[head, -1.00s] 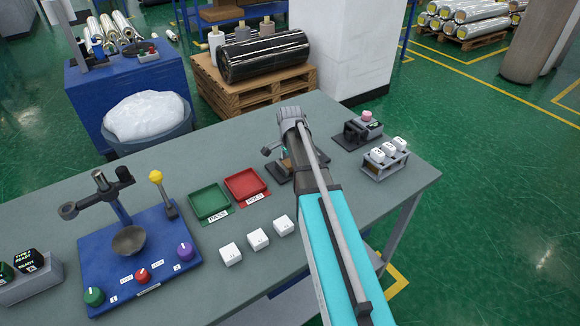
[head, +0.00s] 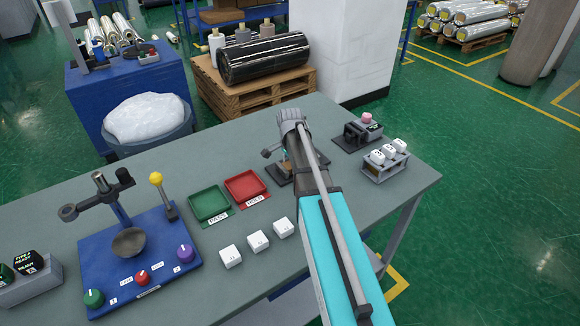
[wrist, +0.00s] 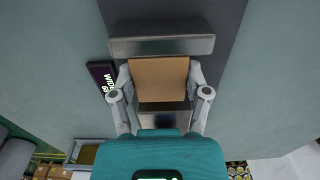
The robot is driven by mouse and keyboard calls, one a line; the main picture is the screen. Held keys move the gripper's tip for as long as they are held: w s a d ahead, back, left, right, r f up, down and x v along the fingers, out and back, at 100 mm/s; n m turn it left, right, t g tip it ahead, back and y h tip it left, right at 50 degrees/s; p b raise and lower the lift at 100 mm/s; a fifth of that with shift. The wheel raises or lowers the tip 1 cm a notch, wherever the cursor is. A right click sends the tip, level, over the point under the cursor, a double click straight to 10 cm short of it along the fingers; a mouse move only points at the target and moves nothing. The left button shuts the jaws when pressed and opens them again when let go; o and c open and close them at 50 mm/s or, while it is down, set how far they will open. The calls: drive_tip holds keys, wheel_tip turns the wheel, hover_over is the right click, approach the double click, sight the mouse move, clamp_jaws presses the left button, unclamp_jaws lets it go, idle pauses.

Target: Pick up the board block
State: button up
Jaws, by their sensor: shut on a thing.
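The board block (wrist: 159,80) is a brown, flat-faced block in the middle of the wrist view. It sits between two grey metal parts of a fixture (wrist: 162,46) on a dark base. My gripper (wrist: 160,76) has one finger against each side of the block and is shut on it. I cannot tell whether the block is clear of the base. In the head view my arm hides most of the fixture, and only a small brown patch shows beside it.
A small dark display (wrist: 102,76) stands left of the block. On the table are a green tray (head: 209,203), a red tray (head: 245,187), three white cubes (head: 257,242), a blue test stand (head: 140,255) and a rack of white pieces (head: 386,162) at right.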

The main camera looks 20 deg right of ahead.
drive_tip(key=shift+r, duration=0.1)
wheel_tip(320, 180, up, 10)
drive_tip(key=p, duration=1)
drive_tip(key=shift+s, duration=0.15)
idle(0.8)
